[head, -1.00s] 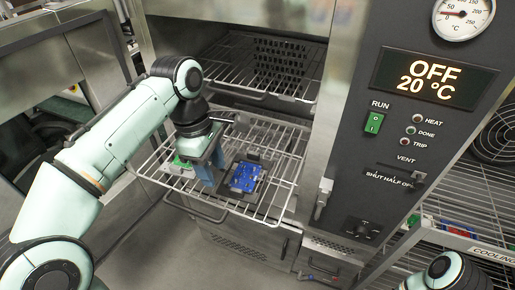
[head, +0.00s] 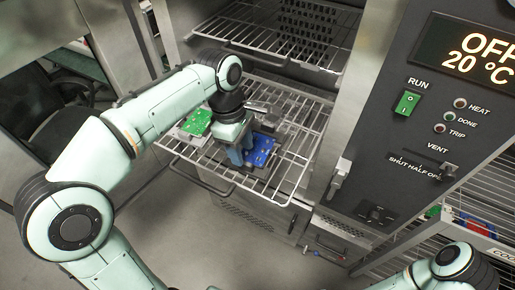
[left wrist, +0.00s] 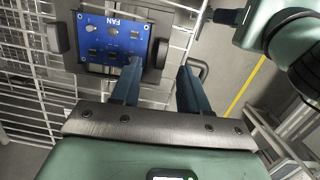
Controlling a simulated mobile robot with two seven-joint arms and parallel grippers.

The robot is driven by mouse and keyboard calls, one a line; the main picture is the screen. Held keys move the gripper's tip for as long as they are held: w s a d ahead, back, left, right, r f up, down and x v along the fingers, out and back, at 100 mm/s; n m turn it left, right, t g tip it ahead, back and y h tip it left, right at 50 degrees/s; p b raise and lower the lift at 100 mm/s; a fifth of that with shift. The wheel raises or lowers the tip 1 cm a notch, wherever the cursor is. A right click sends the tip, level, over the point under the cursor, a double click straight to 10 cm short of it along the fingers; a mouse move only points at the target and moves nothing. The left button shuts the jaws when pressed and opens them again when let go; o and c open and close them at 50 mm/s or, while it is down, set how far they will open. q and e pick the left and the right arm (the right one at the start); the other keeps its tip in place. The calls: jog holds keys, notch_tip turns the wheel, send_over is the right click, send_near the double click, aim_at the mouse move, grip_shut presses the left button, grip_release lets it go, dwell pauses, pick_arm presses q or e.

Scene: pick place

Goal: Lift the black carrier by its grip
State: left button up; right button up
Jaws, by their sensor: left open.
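The black carrier (left wrist: 152,76) lies flat on the pulled-out wire rack with a blue board marked FAN (left wrist: 113,38) in it. It has a dark upright grip (left wrist: 158,53) at one end and a similar block (left wrist: 57,38) at the other. In the head view the blue board (head: 263,150) shows just right of my left gripper (head: 241,158), which partly hides the carrier. In the left wrist view my left gripper (left wrist: 160,68) is open, its blue fingers pointing at the near grip, one tip on each side in the picture. I cannot tell their depth. My right gripper is out of view.
A green board (head: 197,122) lies on the same wire rack (head: 310,130), left of my gripper. The control panel (head: 432,120) and a cooling rack stand at right.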

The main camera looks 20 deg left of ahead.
aim_at(246, 163)
pick_arm(q)
jog(key=f, duration=0.4)
jog(key=shift+s+d+f, duration=0.1)
jog(key=shift+d, duration=0.25)
grip_shut()
